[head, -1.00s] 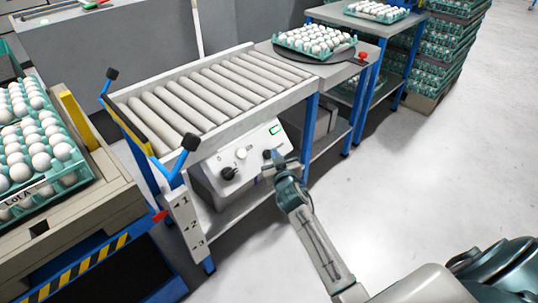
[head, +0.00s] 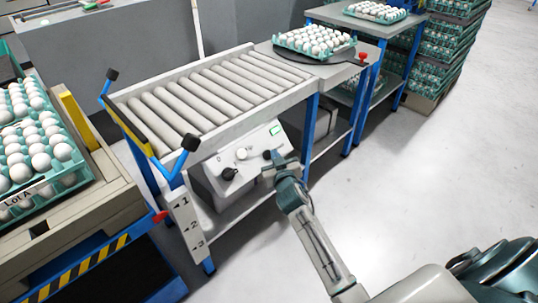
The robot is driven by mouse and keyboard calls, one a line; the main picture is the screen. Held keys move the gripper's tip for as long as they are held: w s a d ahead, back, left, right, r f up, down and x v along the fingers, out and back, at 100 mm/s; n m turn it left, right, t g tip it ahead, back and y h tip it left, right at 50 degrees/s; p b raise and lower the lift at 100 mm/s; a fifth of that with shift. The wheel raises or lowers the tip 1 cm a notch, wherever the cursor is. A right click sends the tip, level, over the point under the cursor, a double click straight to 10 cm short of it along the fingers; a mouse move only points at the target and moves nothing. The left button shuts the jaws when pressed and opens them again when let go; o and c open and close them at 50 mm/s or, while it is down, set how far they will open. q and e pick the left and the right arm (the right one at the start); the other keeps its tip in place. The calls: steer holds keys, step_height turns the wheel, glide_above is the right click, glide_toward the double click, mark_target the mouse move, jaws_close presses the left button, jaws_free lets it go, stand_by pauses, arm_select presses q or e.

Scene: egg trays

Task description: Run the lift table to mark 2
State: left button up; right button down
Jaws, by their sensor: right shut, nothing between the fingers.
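The lift table (head: 95,215) is at the left, with a yellow-and-black striped edge, bearing a teal tray of white eggs labelled Lot A. A scale plate (head: 184,218) with marks 1, 2 and 3 from top to bottom is on the roller conveyor's post. A red pointer (head: 160,217) sits left of the plate, seemingly between marks 1 and 2; the slant makes its exact level hard to read.
The roller conveyor (head: 205,95) stands above the control box, with blue guide arms ending in black pads. A tray of eggs (head: 313,40) rests on a dark round plate at its far end. Stacked egg trays (head: 440,50) stand behind. The floor at right is clear.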

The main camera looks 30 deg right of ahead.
stand_by(0.6)
steer(key=shift+w+a+f+b, duration=0.1)
steer(key=shift+w+f+b, duration=0.2)
steer(key=shift+b, duration=0.05)
steer(key=shift+w+a+f+b, duration=0.15)
steer(key=shift+w+f+b, duration=0.2)
steer(key=shift+w+b, duration=0.1)
stand_by(0.9)
steer(key=shift+s+r, duration=0.1)
steer(key=shift+s, duration=0.05)
stand_by(3.4)
steer(key=shift+s+d+r+p, duration=0.25)
steer(key=shift+s+r+p, duration=0.25)
steer(key=shift+s+p, duration=0.15)
